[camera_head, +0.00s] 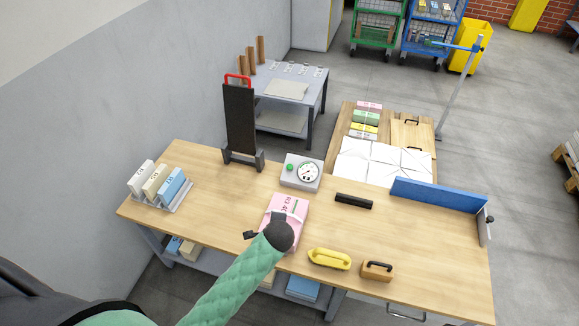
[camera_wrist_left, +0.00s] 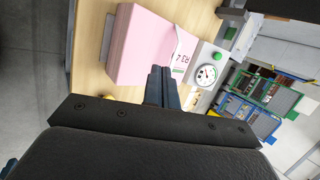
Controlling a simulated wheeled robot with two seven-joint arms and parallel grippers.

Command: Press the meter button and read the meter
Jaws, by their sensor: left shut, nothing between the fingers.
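The meter (camera_head: 300,183) is a light grey box on the wooden table, with a green button (camera_head: 290,167) on its left and a round white dial (camera_head: 308,172) on its right. The dial has a dark needle, but its scale is too small to read. In the left wrist view the green button (camera_wrist_left: 230,33) and the dial (camera_wrist_left: 207,75) show beyond my fingers. My left gripper (camera_head: 281,217) is over the pink paper bundle (camera_head: 293,207), on the near side of the meter and apart from the button. Its fingers (camera_wrist_left: 162,72) are together and empty. My right gripper is out of view.
A black upright stand with a red handle (camera_head: 238,78) is left of the meter. A black bar (camera_head: 353,201), a yellow tool (camera_head: 329,259) and a wooden block with a handle (camera_head: 377,271) lie to the right. A blue fence (camera_head: 438,195) edges the table's right.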

